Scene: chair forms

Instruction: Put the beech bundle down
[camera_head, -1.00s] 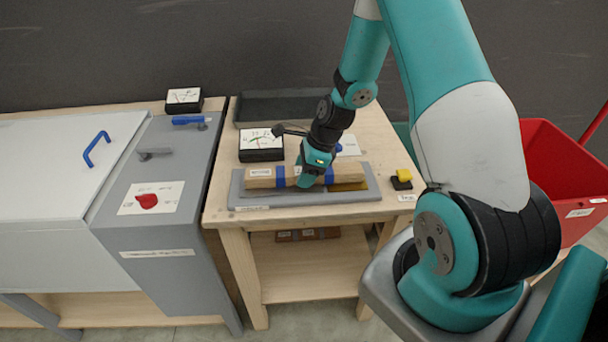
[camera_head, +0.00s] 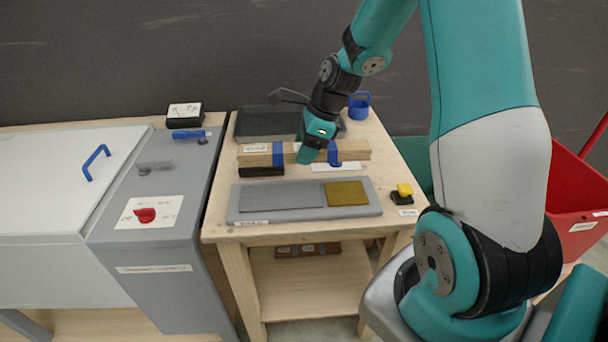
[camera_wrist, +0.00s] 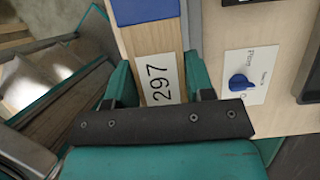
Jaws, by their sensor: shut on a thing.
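The beech bundle (camera_head: 352,150) is a long pale wooden bundle with blue bands and white labels. My gripper (camera_head: 306,157) is shut on it around the middle and holds it roughly level, apparently above the bench top behind the grey plate (camera_head: 235,205). In the wrist view the bundle (camera_wrist: 157,55) lies between my teal fingers (camera_wrist: 158,88), with a label reading 297 and a blue band. The grey plate is bare of the bundle and carries a brass-coloured square (camera_head: 346,192) on its right. The bundle hides most of a black-based display (camera_head: 261,171).
A dark tray (camera_head: 255,122) lies at the back of the bench, and a blue mug (camera_head: 359,106) stands back right. A yellow button (camera_head: 404,190) sits front right. Another bundle (camera_head: 307,250) lies on the lower shelf. A red bin (camera_head: 568,190) stands at right.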

